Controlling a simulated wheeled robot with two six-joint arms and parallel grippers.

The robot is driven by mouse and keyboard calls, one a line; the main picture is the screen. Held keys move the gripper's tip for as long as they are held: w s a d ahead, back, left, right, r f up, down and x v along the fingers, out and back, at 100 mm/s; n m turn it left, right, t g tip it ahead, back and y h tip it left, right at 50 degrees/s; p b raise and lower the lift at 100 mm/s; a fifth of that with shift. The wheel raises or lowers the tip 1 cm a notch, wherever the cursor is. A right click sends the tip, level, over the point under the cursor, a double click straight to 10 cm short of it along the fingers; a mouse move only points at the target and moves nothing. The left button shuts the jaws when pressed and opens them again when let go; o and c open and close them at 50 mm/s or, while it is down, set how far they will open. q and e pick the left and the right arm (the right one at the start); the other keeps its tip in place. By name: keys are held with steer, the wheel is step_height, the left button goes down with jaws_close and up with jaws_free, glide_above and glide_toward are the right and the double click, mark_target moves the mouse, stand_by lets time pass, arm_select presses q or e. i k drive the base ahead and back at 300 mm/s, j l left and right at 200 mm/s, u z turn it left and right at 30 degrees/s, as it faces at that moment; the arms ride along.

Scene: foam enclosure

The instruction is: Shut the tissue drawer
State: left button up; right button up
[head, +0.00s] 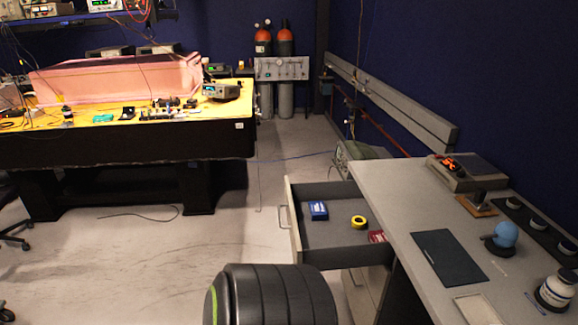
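A grey drawer (293,228) stands pulled out to the left from under the grey worktop in the head view. Its handle (284,217) is on the left-facing front panel. Inside lie a small blue box (318,210), a yellow roll (358,222) and a red item (376,236) near the worktop side. A closed lower drawer front (360,295) shows partly beneath it. Neither of my grippers is in view.
The worktop (400,200) holds a dark mat (448,256), a blue round-topped object (504,236), a white jar (554,290) and a scale-like device (466,172). A dark ribbed cylinder (275,295) stands close in front of the drawer. Open floor (150,260) lies left.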

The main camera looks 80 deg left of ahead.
mark_target(334, 244)
steer(key=k+u, duration=0.15)
steer(key=u, duration=0.25)
steer(key=k+j+u, duration=0.15)
steer(key=u, duration=1.8)
